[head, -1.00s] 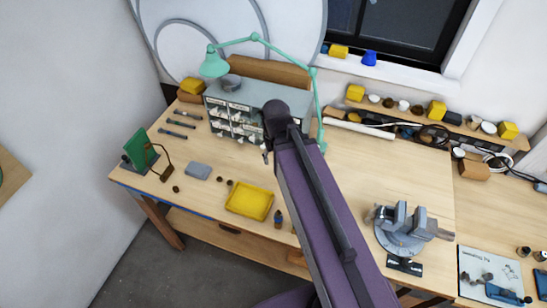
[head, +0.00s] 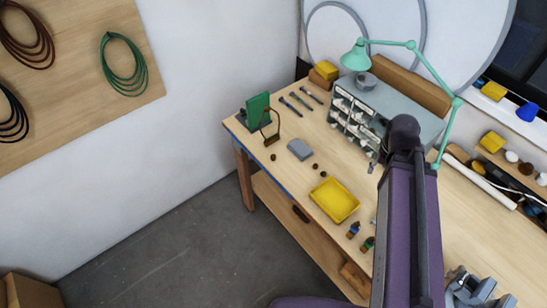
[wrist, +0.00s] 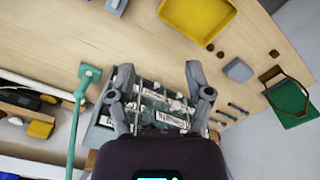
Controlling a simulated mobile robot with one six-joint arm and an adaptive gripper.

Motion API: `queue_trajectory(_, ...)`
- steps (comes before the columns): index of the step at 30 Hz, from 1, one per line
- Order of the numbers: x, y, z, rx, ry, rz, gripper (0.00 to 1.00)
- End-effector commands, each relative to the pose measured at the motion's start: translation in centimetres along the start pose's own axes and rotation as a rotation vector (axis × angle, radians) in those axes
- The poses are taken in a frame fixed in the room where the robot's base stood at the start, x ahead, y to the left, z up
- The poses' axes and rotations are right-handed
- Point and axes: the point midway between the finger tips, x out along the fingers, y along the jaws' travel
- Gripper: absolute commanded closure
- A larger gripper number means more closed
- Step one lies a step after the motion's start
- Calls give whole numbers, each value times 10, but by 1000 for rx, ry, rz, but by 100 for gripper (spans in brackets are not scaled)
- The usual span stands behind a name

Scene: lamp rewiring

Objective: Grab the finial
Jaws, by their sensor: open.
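I cannot tell for sure which thing is the finial. Several small dark round pieces lie on the bench: one (head: 273,157) near the green board stand, and two close together (head: 319,170) between the grey block and the yellow tray. They also show in the wrist view, the pair (wrist: 215,50) beside the tray and the single one (wrist: 274,53) farther right. My gripper (wrist: 158,68) is open and empty, above the labelled drawer cabinet (wrist: 155,105). In the head view my arm mostly hides it.
The yellow tray (head: 334,200) lies near the bench's front edge, with the grey block (head: 300,149) behind it to the left. The green board stand (head: 258,110) and the teal lamp (head: 355,55) rise above the bench. A vise (head: 476,288) is at lower right.

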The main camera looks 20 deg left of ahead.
Motion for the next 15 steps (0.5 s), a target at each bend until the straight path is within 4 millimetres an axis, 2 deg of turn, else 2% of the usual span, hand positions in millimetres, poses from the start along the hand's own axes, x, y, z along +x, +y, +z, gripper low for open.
queue_trajectory(8, 0, 0, 0, 0, 0, 0, 35)
queue_trajectory(9, 0, 0, 0, 0, 0, 0, 29)
queue_trajectory(10, 0, 0, 0, -1, 0, 0, 27)
queue_trajectory(15, 4, -5, -7, -39, 0, 0, 27)
